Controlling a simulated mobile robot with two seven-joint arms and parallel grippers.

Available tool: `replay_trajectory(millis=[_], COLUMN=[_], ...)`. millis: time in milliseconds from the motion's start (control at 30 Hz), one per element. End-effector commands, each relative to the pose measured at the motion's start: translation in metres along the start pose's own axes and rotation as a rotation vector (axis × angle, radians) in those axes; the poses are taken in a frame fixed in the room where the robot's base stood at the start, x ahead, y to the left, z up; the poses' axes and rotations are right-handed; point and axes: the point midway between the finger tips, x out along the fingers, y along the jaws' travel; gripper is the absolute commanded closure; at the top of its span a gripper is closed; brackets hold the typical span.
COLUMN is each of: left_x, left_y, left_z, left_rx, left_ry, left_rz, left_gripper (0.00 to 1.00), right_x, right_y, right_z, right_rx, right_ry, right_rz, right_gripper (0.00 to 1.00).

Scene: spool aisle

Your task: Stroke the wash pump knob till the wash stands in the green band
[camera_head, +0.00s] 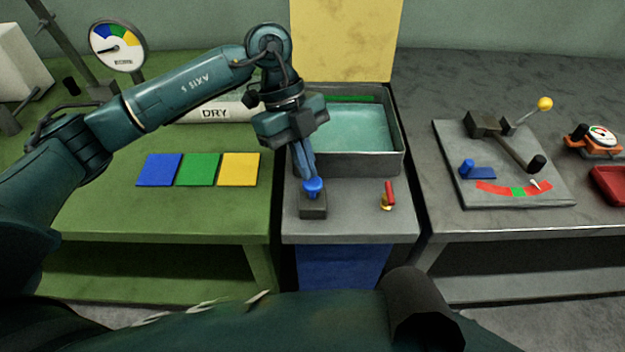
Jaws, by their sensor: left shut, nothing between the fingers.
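The wash pump knob (314,188) is a blue cap on a dark square block (313,206) at the front of the grey middle counter. My left gripper (309,176) points down with its fingers shut and empty, its tips right at the top of the knob; I cannot tell whether they touch. Behind it is a grey wash basin (398,164) holding pale teal wash (360,128). A green band (352,98) runs along the inner back wall, with the wash surface appearing just below it; my arm hides its left part. My right gripper is not in view.
A small red-handled tap (389,194) stands right of the knob. Blue, green and yellow squares (198,169) lie on the green left bench, with a dial gauge (117,45) behind. A lever plate (500,165) sits on the right bench. A yellow panel (345,40) rises behind the basin.

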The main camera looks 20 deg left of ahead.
Motion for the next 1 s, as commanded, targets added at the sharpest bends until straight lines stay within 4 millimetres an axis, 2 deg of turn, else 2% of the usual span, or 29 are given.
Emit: replay_trajectory(millis=[300,533,767,1000], left_x=[0.024,0.019,-0.001,-0.001], left_y=[0.0,0.0,0.0,0.0], left_z=[0.012,0.013,0.033,0.033], left_rx=[-0.002,-0.004,-0.004,0.0], left_ry=[0.001,-0.001,-0.002,0.0], left_rz=[0.001,0.002,0.001,0.001], left_gripper=[1.0,1.0,1.0,1.0], right_x=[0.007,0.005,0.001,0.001], right_y=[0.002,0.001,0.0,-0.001], right_z=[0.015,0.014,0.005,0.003], right_rx=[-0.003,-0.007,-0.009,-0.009], right_ry=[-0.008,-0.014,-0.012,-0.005], right_rz=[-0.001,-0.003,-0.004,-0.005], right_gripper=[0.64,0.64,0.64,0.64])
